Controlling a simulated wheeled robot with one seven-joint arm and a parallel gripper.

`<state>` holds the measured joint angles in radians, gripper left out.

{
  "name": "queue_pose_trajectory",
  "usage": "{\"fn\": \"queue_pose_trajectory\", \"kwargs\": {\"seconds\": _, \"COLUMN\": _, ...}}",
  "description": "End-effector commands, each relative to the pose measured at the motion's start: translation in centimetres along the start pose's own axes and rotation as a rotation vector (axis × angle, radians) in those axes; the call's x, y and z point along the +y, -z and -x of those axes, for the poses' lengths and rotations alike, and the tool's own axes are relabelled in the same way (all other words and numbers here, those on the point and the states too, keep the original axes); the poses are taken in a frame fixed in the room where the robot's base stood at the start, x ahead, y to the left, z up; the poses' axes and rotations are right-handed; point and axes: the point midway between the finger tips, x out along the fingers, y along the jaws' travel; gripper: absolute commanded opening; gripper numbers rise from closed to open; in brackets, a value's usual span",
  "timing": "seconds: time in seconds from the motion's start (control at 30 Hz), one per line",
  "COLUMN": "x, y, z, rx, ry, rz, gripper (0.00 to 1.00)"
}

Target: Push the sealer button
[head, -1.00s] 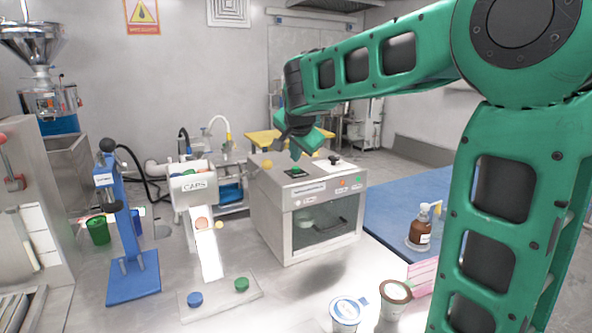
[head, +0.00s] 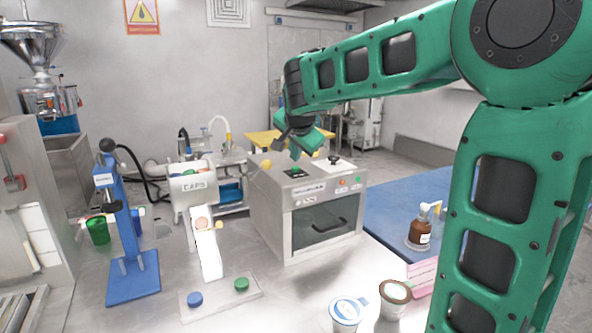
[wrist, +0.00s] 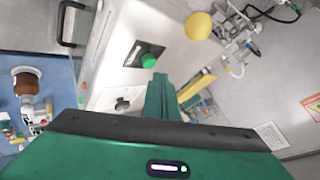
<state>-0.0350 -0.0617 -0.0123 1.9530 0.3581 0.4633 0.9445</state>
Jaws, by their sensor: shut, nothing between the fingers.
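The sealer, a boxy metal machine (head: 262,222) with a dark front window and handle, stands on the counter in the middle of the head view. Its green button (wrist: 148,61) sits on a black square plate on the top face and shows clearly in the wrist view. In the head view the plate (head: 295,173) lies just below my fingertips. My gripper (head: 295,155) is shut and empty, tilted down over the sealer's top. In the wrist view its green fingers (wrist: 162,98) end beside the button, with a visible gap in the picture. Height above it is hard to judge.
A black knob (head: 334,160) and a yellow ball (head: 266,164) are on the sealer's top. The caps dispenser (head: 194,186) stands left of it, beside a blue lever press (head: 130,265). Two cups (head: 345,313) and a brown bottle (head: 420,232) are at right.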

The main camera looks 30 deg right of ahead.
Motion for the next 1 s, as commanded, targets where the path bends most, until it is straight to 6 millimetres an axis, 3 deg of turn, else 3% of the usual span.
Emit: {"fn": "queue_pose_trajectory", "kwargs": {"seconds": 1.0, "x": 0.51, "y": -0.51, "z": -0.51, "rx": 0.000, "ry": 0.000, "rz": 0.001, "gripper": 0.00}}
